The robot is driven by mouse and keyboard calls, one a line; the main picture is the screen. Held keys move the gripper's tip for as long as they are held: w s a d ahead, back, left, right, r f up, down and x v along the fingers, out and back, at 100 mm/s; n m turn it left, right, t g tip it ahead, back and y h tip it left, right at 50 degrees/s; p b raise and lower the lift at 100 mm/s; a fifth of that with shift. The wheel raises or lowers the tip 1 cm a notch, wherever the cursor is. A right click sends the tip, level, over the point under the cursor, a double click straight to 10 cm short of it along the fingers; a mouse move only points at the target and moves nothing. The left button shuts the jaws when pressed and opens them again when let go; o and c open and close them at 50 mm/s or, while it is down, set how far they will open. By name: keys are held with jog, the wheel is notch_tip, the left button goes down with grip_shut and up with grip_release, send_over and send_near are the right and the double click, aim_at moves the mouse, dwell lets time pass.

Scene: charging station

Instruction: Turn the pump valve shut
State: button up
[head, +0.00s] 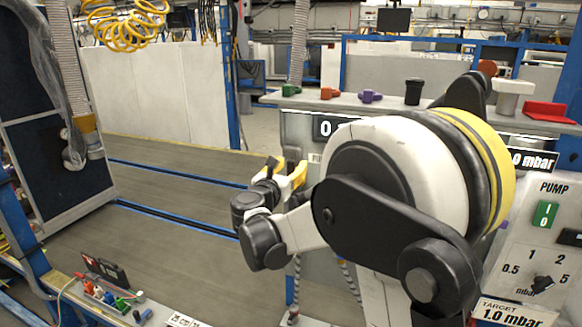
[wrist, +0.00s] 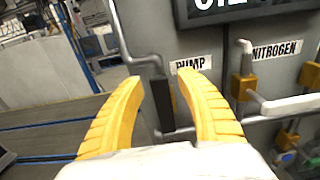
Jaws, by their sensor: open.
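The pump valve's dark handle (wrist: 163,104) stands upright in the wrist view, on a grey pipe just left of and below the PUMP label (wrist: 190,64). My gripper (wrist: 160,80) is open, with one yellow finger on each side of the handle in that picture. I cannot tell how deep the handle lies between the fingers, and no contact shows. In the head view my gripper (head: 284,170) is at the left side of the panel. My arm hides much of the panel there, and I cannot make out the pump valve clearly.
A NITROGEN label (wrist: 274,50) and a yellow valve body (wrist: 243,88) with a pale lever (wrist: 290,105) are right of the pump valve. A dark display (wrist: 240,10) is above. Coloured knobs, including a purple one (head: 371,96), stand on the panel's top. Open floor lies left.

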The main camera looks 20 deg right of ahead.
grip_shut()
jog(key=s+d+f+m+b, duration=0.5)
jog(key=f+m, duration=0.2)
jog(key=m, duration=1.1)
dwell(0.5)
dwell(0.5)
